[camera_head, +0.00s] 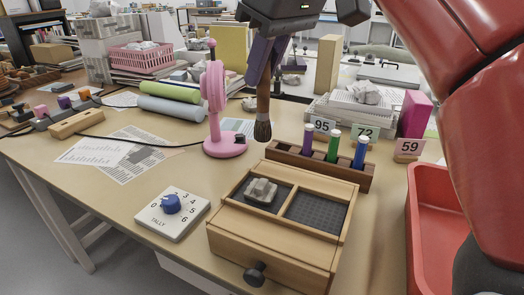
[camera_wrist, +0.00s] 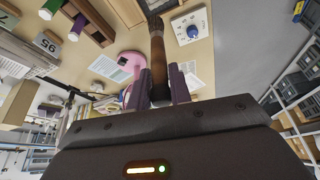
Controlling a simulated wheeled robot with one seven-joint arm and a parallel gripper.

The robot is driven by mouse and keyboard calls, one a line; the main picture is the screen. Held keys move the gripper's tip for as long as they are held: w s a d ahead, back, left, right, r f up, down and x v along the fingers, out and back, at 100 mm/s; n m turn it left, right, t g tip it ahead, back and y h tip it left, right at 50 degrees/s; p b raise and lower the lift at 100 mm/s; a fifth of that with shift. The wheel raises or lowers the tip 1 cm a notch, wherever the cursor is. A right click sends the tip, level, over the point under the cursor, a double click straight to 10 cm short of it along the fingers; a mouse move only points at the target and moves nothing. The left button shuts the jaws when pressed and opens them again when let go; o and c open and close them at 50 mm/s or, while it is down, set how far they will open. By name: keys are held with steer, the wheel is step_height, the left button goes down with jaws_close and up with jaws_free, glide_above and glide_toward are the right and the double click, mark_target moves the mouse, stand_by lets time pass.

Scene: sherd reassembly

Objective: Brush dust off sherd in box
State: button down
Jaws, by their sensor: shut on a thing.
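My gripper (camera_head: 268,62) is shut on the brush (camera_head: 263,118), which hangs bristles down in the head view. The wrist view shows the brush handle (camera_wrist: 158,62) between the two purple fingers of my gripper (camera_wrist: 160,84). The wooden box (camera_head: 274,234) stands below on the desk, with two dark-lined compartments and a front knob. The grey sherd (camera_head: 261,191) lies in the left compartment. The right compartment (camera_head: 317,212) looks empty. The bristles are above and behind the box, apart from the sherd. I cannot make out dust on the sherd.
A wooden rack (camera_head: 310,168) with several coloured tubes stands right behind the box. A pink fan-like stand (camera_head: 216,110) is close left of the brush. A tally dial (camera_head: 172,212) lies left of the box, and a red tray (camera_head: 428,230) is at right.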

mark_target(268, 105)
steer(key=shift+f+b, duration=2.35)
steer(key=shift+f, duration=0.7)
steer(key=shift+f+b, duration=0.8)
steer(key=shift+f, duration=0.25)
steer(key=shift+s, duration=0.1)
